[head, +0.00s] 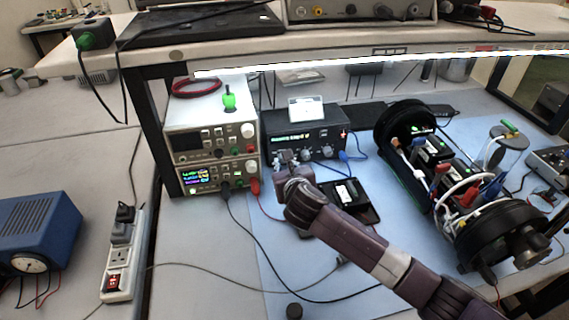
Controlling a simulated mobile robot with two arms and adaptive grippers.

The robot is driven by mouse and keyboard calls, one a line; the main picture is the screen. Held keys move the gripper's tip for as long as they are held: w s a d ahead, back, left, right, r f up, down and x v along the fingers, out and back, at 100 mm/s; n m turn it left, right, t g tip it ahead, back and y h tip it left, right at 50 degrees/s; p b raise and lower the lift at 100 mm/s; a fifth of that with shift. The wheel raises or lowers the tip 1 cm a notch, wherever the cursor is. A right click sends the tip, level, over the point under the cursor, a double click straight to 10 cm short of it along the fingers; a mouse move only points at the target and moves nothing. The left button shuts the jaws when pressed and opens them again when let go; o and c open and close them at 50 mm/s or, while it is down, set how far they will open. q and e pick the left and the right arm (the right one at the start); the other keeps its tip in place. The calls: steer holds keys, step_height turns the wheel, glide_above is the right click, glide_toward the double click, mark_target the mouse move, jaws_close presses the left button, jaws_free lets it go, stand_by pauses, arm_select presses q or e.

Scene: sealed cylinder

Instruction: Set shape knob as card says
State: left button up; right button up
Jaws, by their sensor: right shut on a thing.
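A black instrument (318,132) with green lit lettering and a row of small knobs stands on the blue mat, under the shelf. My right gripper (290,158) reaches its front panel at the left end and is shut on a knob there; the gripper hides the knob and its marks. Another knob (328,151) shows to the right. A small white card-like piece (307,108) stands on top of the instrument; its markings are too small to read. My left gripper is not in view.
Two stacked bench instruments (213,140) stand close on the left, with cables in front. A black device (348,196) lies behind my right arm. An open black cylinder assembly (440,165) with coloured connectors fills the right side. The shelf (350,47) hangs above.

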steer(key=shift+r+n+h+p, duration=0.2)
steer(key=shift+n+h+p, duration=0.1)
steer(key=shift+p, duration=0.5)
jaws_close()
steer(key=n+h+p, duration=0.1)
steer(key=p, duration=0.2)
steer(key=shift+a+n+p, duration=0.2)
steer(key=shift+n+p, duration=0.15)
steer(key=shift+n, duration=0.05)
steer(key=shift+a+f+n+t+h+p, duration=0.1)
steer(key=shift+n+t+h+p, duration=0.35)
steer(key=shift+n+p, duration=0.35)
steer(key=shift+f+n+h+p, duration=0.15)
steer(key=shift+n+h+p, duration=0.25)
steer(key=shift+p, duration=0.1)
steer(key=o, duration=0.9)
jaws_free()
steer(key=shift+o, duration=0.2)
steer(key=shift+s, duration=0.15)
